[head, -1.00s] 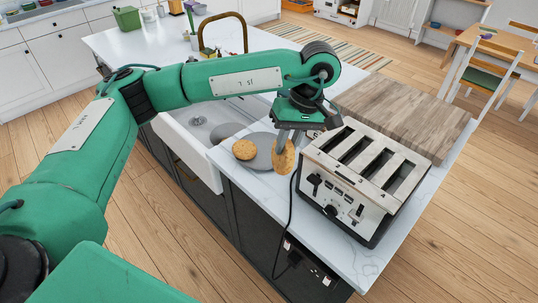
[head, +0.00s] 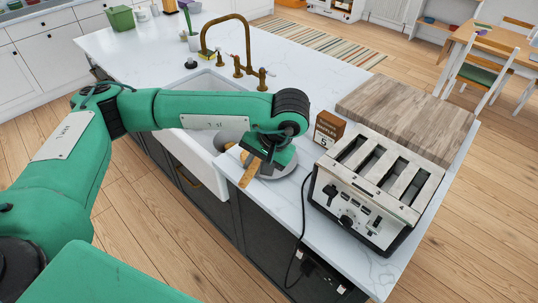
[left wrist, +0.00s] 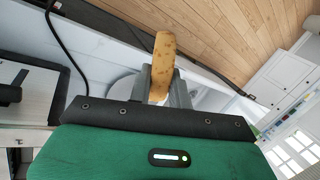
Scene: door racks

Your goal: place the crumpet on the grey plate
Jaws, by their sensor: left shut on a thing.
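My left gripper (head: 254,167) is shut on the crumpet (head: 247,173), a flat golden-brown round that I see nearly edge-on, tilted, in the head view. In the left wrist view the crumpet (left wrist: 164,55) sticks out beyond the fingers (left wrist: 160,85). The grey plate (head: 287,172) lies on the counter, partly hidden by the gripper and arm. The crumpet is held at the plate's left side, near the counter edge; whether it touches anything is unclear. My right gripper is not in view.
A four-slot toaster (head: 372,190) with a black cord stands right of the plate. A small brown box (head: 328,129) and a wooden board (head: 408,119) are behind it. The white sink (head: 200,150) is at the left, with a brass tap (head: 238,45). The counter's front edge is close.

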